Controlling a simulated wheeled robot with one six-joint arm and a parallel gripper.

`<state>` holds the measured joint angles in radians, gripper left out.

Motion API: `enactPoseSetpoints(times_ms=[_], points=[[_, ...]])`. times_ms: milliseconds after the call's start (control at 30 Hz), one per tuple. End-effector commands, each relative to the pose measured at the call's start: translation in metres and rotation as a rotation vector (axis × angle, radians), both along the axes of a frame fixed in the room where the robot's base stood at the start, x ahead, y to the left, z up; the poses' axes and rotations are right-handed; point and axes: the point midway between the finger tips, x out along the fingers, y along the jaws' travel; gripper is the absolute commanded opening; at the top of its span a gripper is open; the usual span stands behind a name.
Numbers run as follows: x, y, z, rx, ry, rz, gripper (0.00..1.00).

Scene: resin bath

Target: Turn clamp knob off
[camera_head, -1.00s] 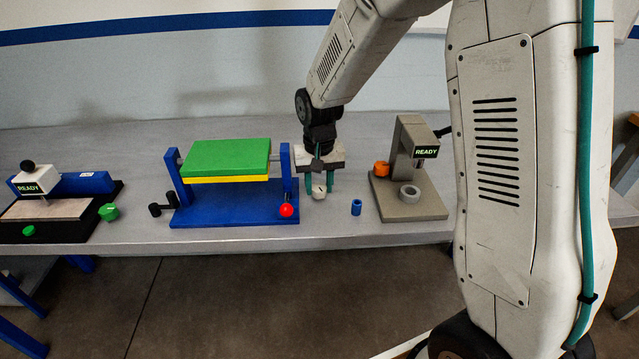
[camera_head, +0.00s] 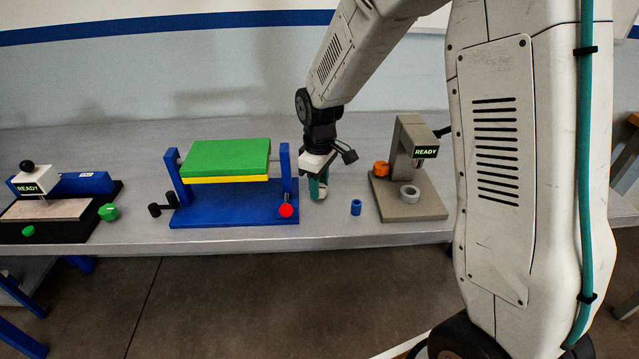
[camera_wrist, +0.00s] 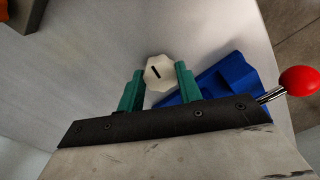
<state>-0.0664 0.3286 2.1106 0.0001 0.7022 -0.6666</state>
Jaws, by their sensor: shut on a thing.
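The clamp knob (camera_wrist: 159,72) is a white, many-sided knob with a black line on its face. In the wrist view it sits between the two green fingers of my gripper (camera_wrist: 159,86), which touch its sides. In the head view my gripper (camera_head: 318,190) points down over the bench just right of the blue fixture, and its fingers hide much of the knob. The blue fixture (camera_head: 228,213) carries a green-over-yellow plate (camera_head: 226,157) and a red ball lever (camera_head: 286,210); the red ball (camera_wrist: 299,80) also shows in the wrist view.
A small blue cylinder (camera_head: 356,207) stands right of my gripper. A grey press (camera_head: 408,205) with a READY display, an orange knob (camera_head: 381,168) and a grey ring is further right. Another READY station with green knobs (camera_head: 108,212) is at the far left. The bench front is clear.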

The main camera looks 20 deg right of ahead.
Motion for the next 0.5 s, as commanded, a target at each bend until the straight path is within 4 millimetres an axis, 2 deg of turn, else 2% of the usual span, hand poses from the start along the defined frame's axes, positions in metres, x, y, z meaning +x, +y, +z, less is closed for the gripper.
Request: enactPoseSetpoints(times_ms=[200, 500], points=[[-0.0002, -0.0003, 0.0001, 0.0, 0.001, 0.145, 0.12], [-0.0001, -0.0005, 0.0, 0.0, 0.001, 0.255, 0.12]])
